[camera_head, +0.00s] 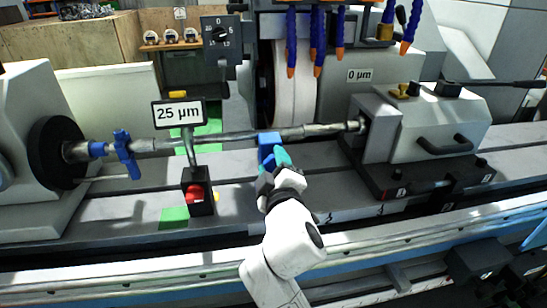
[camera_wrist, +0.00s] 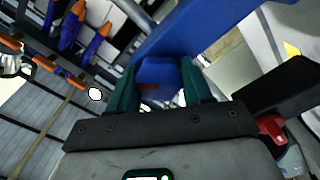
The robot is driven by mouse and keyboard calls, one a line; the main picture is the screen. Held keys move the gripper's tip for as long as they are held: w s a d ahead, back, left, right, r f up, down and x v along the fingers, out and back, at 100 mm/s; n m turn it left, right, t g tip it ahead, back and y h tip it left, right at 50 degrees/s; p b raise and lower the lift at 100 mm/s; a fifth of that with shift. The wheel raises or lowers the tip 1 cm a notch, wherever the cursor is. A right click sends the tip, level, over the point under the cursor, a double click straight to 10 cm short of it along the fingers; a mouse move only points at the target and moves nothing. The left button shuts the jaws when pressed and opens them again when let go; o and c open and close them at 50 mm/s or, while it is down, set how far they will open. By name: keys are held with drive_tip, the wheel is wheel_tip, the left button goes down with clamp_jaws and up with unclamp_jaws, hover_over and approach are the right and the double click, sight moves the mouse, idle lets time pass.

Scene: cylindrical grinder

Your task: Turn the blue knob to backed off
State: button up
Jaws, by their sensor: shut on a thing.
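The blue knob (camera_wrist: 158,72) sits between the two teal fingers of my gripper (camera_wrist: 160,88) in the wrist view, with a small red mark on its face. A larger blue body (camera_wrist: 205,25) lies just beyond it. In the head view my gripper (camera_head: 277,160) reaches a blue block (camera_head: 268,139) at the long bar, in front of the wheel; the fingers hide the knob there. My gripper is shut on the knob. A sign (camera_head: 178,113) left of it reads 25 µm, and a label (camera_head: 359,75) at the upper right reads 0 µm.
The metal bar (camera_head: 225,138) runs across between the left chuck (camera_head: 57,152) and the right tailstock (camera_head: 380,125). A black stand with a red button (camera_head: 194,194) is left of my gripper. Blue-and-orange nozzles (camera_head: 318,45) hang above. A black scale dial (camera_head: 221,38) stands behind.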

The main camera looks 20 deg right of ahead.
drive_tip(key=n+p, duration=0.3)
drive_tip(key=n, duration=0.2)
drive_tip(key=shift+a+n, duration=0.1)
drive_tip(key=shift+n, duration=0.2)
drive_tip(key=shift+f+n+p, duration=0.15)
drive_tip(key=shift+n+p, duration=0.85)
drive_tip(key=shift+n, duration=0.8)
drive_tip(key=o, duration=1)
drive_tip(key=shift+o, duration=0.2)
drive_tip(key=s+a+b, duration=0.1)
drive_tip(key=s+a, duration=0.1)
drive_tip(key=s, duration=0.8)
drive_tip(key=shift+s+b, duration=0.3)
